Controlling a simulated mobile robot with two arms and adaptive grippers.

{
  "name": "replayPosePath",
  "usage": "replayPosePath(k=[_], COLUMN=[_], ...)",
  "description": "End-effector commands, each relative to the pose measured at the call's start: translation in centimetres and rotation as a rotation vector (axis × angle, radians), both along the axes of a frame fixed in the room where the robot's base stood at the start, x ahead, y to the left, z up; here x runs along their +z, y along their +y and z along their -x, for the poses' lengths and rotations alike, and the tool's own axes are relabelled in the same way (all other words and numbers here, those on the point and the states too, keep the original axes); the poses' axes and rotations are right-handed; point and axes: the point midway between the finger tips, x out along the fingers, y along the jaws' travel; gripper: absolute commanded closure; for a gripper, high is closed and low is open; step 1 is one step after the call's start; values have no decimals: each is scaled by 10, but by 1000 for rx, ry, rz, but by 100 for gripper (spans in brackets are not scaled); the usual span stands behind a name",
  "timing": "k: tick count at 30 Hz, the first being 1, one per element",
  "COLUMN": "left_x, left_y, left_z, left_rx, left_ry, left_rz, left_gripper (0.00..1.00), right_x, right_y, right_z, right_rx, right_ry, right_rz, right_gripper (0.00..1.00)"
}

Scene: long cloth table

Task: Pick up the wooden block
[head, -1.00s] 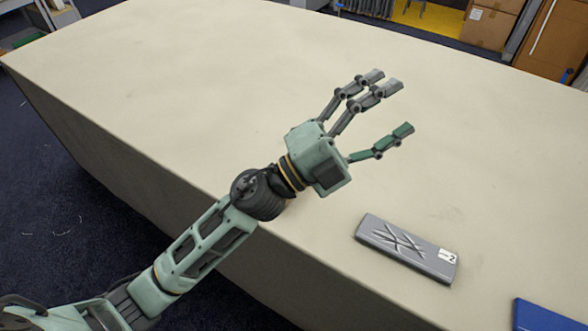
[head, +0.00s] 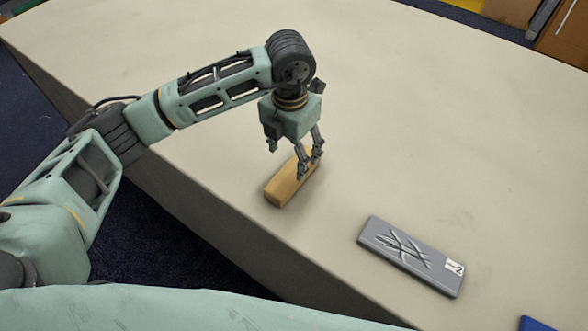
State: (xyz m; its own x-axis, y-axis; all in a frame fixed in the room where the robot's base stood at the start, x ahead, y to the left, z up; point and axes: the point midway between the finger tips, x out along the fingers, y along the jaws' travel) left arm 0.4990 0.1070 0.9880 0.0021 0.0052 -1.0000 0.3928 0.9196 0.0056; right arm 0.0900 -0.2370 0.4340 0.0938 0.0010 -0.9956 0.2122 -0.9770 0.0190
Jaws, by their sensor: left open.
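The wooden block (head: 284,186) is a tan bar lying on the table near its front edge, left of a grey plate. My left gripper (head: 300,164) points down over the far part of the block. Its jaws are open, with fingers close above or beside the block. The fingers hide some of the block's far end, and I cannot tell whether they touch it. My right gripper is not in view.
A grey plate (head: 412,256) with crossed marks and a white "2" label lies right of the block. A corner of a blue item (head: 535,324) shows at the lower right. The cloth table (head: 430,120) is clear behind the block.

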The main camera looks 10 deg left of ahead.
Motion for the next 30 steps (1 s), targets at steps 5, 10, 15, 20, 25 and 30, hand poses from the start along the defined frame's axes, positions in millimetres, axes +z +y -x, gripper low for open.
replayPosePath(k=[5,10,15,20,25,30], left_x=[-19,-42,-65,-69,-69,-69], left_y=[-1,-5,-6,-6,-6,-6], left_z=[1,1,0,-1,-1,-1], left_rx=[-2,-2,-3,-4,-4,-3], left_ry=[6,8,5,2,2,2], left_rz=[1,2,3,5,5,5], left_gripper=[35,35,35,35,40,54], right_x=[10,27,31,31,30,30], right_y=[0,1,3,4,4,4], right_z=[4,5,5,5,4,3], right_rx=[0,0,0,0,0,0], right_ry=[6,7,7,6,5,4], right_rz=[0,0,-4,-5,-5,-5], right_gripper=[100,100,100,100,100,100])
